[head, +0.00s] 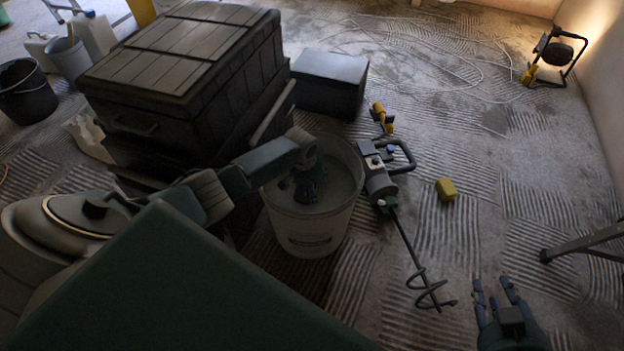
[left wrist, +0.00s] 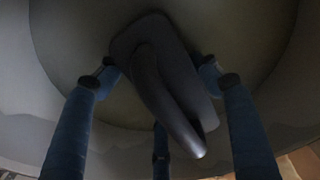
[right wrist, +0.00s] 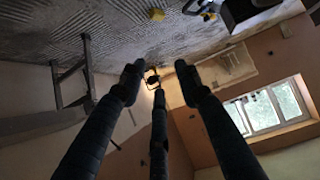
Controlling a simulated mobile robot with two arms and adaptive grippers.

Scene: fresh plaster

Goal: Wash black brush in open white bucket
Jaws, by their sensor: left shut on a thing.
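The open white bucket (head: 308,243) stands on the floor near the middle of the head view, with greyish liquid inside. My left gripper (head: 307,188) reaches down into it. In the left wrist view, my left gripper (left wrist: 158,78) is shut on the black brush (left wrist: 160,85), a dark flat body with a curved handle, inside the pale bucket (left wrist: 275,25). In the head view the brush is hidden by the gripper and bucket. My right gripper (head: 494,284) is open and empty, low at the right, away from the bucket; its spread fingers show in the right wrist view (right wrist: 158,72).
A mixer drill (head: 380,185) with a long whisk lies just right of the bucket. A dark wooden chest (head: 180,55) stands close on the left, a dark box (head: 330,80) behind. A yellow block (head: 446,189) and work lamp (head: 555,52) are right. The right floor is mostly clear.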

